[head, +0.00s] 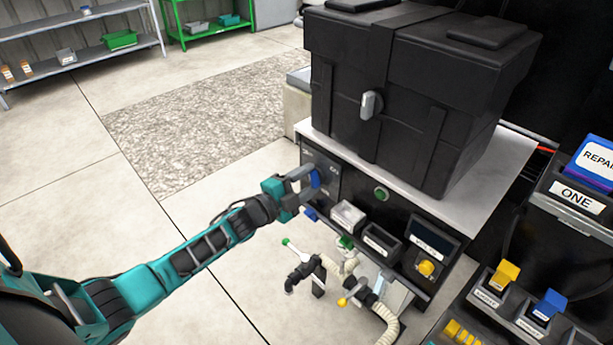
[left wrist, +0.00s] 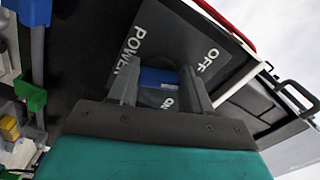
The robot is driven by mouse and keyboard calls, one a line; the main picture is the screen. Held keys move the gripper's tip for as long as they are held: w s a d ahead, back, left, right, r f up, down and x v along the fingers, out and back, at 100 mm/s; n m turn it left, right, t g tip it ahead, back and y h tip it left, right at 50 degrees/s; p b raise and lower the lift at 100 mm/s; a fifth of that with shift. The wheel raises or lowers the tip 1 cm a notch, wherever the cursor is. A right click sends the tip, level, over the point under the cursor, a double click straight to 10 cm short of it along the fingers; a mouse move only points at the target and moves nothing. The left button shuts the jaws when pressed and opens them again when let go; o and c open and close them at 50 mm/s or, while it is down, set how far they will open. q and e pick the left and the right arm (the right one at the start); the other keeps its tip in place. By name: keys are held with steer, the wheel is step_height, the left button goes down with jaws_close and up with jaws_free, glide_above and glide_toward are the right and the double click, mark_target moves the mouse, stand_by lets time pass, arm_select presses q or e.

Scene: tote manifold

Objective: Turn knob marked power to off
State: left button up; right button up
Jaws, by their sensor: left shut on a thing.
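The power knob is blue and sits on a dark panel at the left end of the bench front; it shows in the head view (head: 315,179) and in the left wrist view (left wrist: 158,76). The panel (left wrist: 160,30) carries the white words POWER, OFF and ON around the knob. My left gripper (head: 307,183) is shut on the knob, with one finger on each side of it in the left wrist view (left wrist: 158,82). The fingers hide part of the knob, and I cannot tell which word it points to. My right gripper is not in view.
A large black case (head: 420,90) stands on the bench top above the panel. Right of the knob are a green button (head: 381,194), small bins (head: 347,216) and a yellow knob (head: 427,267). Valves and hoses (head: 318,272) are below. Open floor (head: 225,235) lies left.

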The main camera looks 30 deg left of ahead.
arm_select(q)
steer(key=n+p, duration=0.1)
steer(key=n, duration=0.3)
steer(key=shift+f+n, duration=0.15)
steer(key=shift+n, duration=0.15)
stand_by(0.5)
steer(key=o, duration=1.1)
steer(key=shift+c, duration=0.2)
steer(key=p+v, duration=0.3)
steer(key=v, duration=1)
